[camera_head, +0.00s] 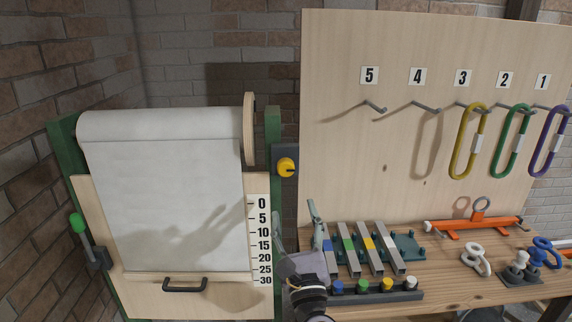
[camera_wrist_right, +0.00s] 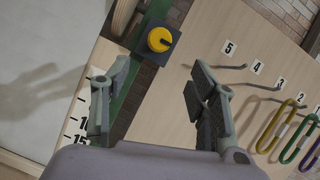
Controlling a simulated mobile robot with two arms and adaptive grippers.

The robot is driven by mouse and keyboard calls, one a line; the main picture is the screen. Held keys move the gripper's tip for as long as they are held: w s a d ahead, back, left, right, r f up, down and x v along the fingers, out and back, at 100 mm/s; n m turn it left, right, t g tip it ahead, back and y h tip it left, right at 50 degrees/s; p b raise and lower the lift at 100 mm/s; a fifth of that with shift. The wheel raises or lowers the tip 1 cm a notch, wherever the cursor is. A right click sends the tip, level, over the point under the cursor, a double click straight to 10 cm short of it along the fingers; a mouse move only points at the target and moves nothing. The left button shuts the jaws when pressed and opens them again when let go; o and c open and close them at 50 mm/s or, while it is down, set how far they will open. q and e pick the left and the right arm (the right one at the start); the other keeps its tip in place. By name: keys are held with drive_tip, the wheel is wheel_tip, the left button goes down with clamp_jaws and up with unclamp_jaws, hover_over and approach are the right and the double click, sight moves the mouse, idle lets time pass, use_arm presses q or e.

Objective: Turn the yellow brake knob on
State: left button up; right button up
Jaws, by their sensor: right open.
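The yellow brake knob (camera_head: 287,167) is round and sits on a dark square plate on the green post, right of the paper roll. It also shows in the right wrist view (camera_wrist_right: 160,40), with a dark mark on its face. My right gripper (camera_head: 295,218) is open and empty below the knob, fingers pointing up toward it. In the right wrist view the knob lies beyond the gap between the fingertips (camera_wrist_right: 157,72), nearer the left finger, and nothing touches it. My left gripper is not in view.
A pegboard with numbered hooks and coloured loops (camera_head: 465,142) stands at the right. The bench (camera_head: 450,275) holds metal bars, coloured knobs, an orange tool and shackles. A paper-covered board with a scale (camera_head: 263,240) and a green-handled lever (camera_head: 78,226) are at the left.

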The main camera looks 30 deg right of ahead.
sight(287, 173)
drive_tip(key=p+x, duration=0.3)
drive_tip(key=x, duration=0.9)
drive_tip(key=shift+w+p, duration=0.1)
drive_tip(key=shift+p, duration=0.3)
drive_tip(key=shift+w+d+r, duration=0.2)
drive_tip(key=shift+w+d, duration=0.1)
drive_tip(key=shift+w, duration=0.3)
drive_tip(key=c, duration=1.2)
